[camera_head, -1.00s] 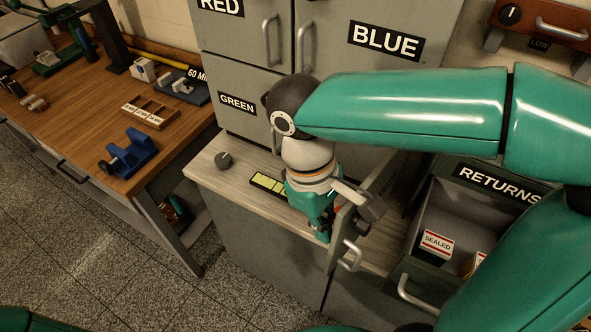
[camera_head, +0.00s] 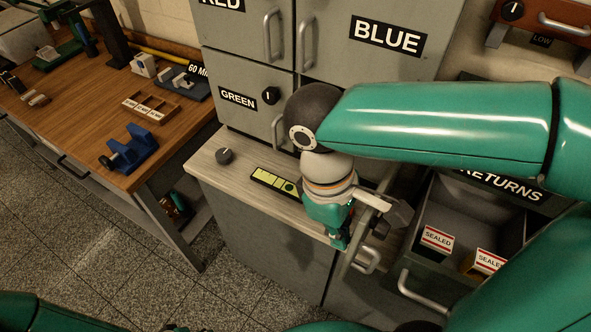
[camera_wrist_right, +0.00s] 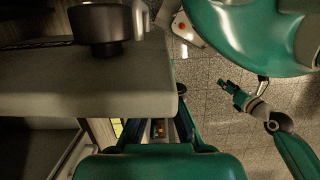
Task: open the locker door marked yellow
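The grey locker (camera_head: 240,72) shows doors marked RED, BLUE and GREEN. No yellow label is readable. A grey door panel (camera_head: 352,258) below the BLUE door stands swung out, seen nearly edge-on, with a metal handle (camera_head: 370,260) on its right side. My right arm hides its upper part and the compartment behind. My right gripper (camera_head: 341,240) points down at the panel's left side, close against it; contact and finger opening are unclear. A large grey panel (camera_wrist_right: 80,85) fills the right wrist view's upper left. My left gripper (camera_wrist_right: 234,92) appears small there, its opening unclear.
A pale counter (camera_head: 215,170) holds a dark knob (camera_head: 225,156) and a lime-segmented strip (camera_head: 275,181). The open RETURNS drawer (camera_head: 430,272), with SEALED boxes, stands close right of the door. A wooden workbench (camera_head: 90,120) is at left. Tiled floor (camera_head: 120,250) is clear.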

